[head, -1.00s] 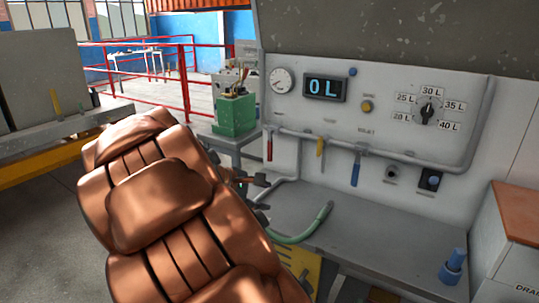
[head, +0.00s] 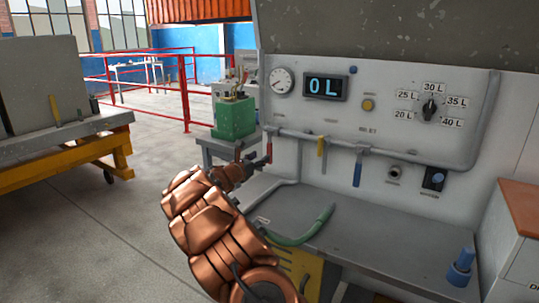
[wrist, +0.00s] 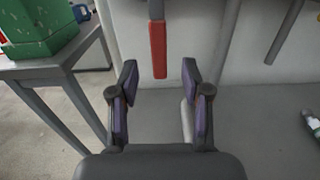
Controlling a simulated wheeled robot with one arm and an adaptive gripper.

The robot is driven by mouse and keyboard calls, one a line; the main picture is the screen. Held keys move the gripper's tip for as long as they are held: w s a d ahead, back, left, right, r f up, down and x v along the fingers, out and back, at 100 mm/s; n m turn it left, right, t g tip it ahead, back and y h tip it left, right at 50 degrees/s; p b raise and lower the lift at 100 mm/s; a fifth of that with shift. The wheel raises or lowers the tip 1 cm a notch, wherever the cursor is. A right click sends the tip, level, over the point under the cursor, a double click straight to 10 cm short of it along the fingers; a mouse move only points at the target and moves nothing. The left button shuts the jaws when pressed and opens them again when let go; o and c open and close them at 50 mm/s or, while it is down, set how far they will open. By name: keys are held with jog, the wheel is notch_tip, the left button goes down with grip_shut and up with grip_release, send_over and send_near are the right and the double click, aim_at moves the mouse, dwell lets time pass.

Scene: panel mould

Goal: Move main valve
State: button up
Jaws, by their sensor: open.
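Three valve handles hang from the grey pipe (head: 390,150) on the panel: a red one (head: 269,149), a yellow one (head: 320,146) and a blue one (head: 357,172). I cannot read a label naming the main valve. The red handle points straight down and shows in the wrist view (wrist: 158,50), centred just ahead of my fingers. My gripper (head: 258,162) is open and empty beside the lower part of the red handle. In the wrist view my two fingers (wrist: 159,80) stand apart, one to each side of the handle's line. Contact is not visible.
A grey worktop (head: 380,232) with a green hose (head: 308,232) lies below the panel. A green box (head: 234,120) stands on a small table to the left, close to my gripper. The display (head: 325,87) reads 0 L. A blue bottle-like object (head: 461,267) stands at right.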

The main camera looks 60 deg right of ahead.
aim_at(269, 152)
jog(key=d, duration=0.4)
jog(key=d+p, duration=0.1)
jog(key=d, duration=0.1)
jog(key=shift+w, duration=0.25)
jog(key=shift+d+f, duration=0.1)
jog(key=shift+d, duration=0.85)
grip_shut()
